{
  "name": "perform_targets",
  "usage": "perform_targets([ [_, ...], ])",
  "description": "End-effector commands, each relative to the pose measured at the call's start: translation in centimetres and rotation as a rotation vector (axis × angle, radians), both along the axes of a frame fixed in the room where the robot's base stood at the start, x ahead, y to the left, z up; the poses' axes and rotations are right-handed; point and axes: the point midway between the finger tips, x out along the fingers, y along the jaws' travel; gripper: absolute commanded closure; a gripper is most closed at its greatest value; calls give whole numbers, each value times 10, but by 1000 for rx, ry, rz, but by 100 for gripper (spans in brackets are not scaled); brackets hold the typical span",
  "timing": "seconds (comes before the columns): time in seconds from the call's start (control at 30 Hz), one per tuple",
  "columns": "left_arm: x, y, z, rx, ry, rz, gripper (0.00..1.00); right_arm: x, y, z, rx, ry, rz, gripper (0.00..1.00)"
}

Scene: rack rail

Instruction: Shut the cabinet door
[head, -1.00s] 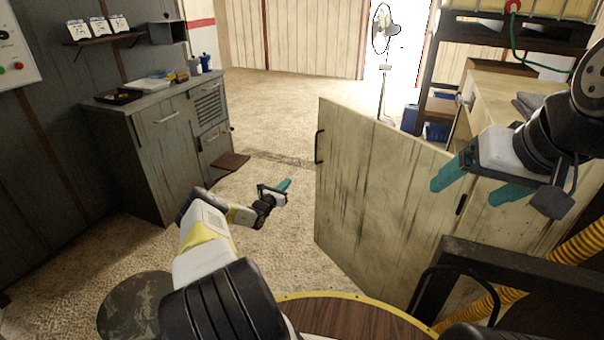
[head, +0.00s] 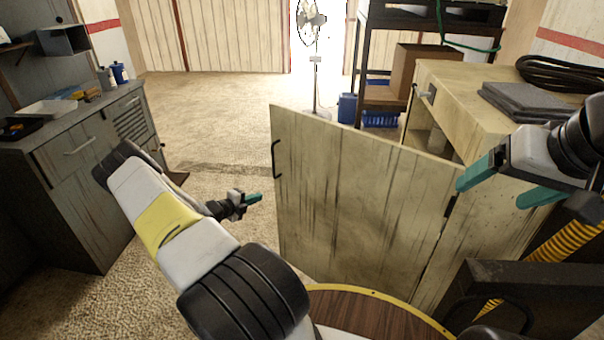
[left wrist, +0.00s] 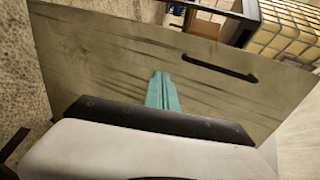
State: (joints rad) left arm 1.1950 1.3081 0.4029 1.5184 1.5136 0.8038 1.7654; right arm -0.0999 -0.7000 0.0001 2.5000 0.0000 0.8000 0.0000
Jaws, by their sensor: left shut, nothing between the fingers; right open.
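The cabinet door (head: 350,205) is a pale, worn wooden panel that stands open, swung out from the cabinet (head: 480,110) at the right. Its black handle (head: 276,160) is near the free edge, on the left. My left gripper (head: 256,197) is shut and empty, just left of the door's free edge below the handle. In the left wrist view, its teal fingers (left wrist: 162,92) point at the door's face, with the handle (left wrist: 220,69) beyond them to the right; I cannot tell whether they touch. My right gripper (head: 500,185) is open and empty, in front of the cabinet at the right.
A grey workbench cabinet (head: 85,150) stands at the left. A fan (head: 314,60) and blue crates (head: 378,117) are at the back. Folded grey cloth (head: 535,102) and a black coiled hose (head: 565,74) lie on the cabinet top. The floor left of the door is clear.

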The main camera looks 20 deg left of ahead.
Motion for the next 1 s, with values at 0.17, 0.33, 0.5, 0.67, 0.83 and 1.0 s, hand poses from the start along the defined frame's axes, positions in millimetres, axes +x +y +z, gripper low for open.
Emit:
perform_targets([
  [0.17, 20, -8, -7, -3, 1, -1, 100, 0, 0, 0, 0, 0, 0, 18],
  [0.33, 53, -21, -19, -2, 0, -3, 100, 0, 0, 0, 0, 0, 0, 18],
  [0.5, 86, -31, -29, 0, -2, -2, 100, 0, 0, 0, 0, 0, 0, 18],
  [0.67, 110, -39, -29, 1, -1, -2, 100, 0, 0, 0, 0, 0, 0, 18],
  [0.83, 124, -44, -30, -2, -1, -1, 100, 0, 0, 0, 0, 0, 0, 18],
  [1.0, 127, -44, -30, 0, -1, 0, 100, 0, 0, 0, 0, 0, 0, 18],
])
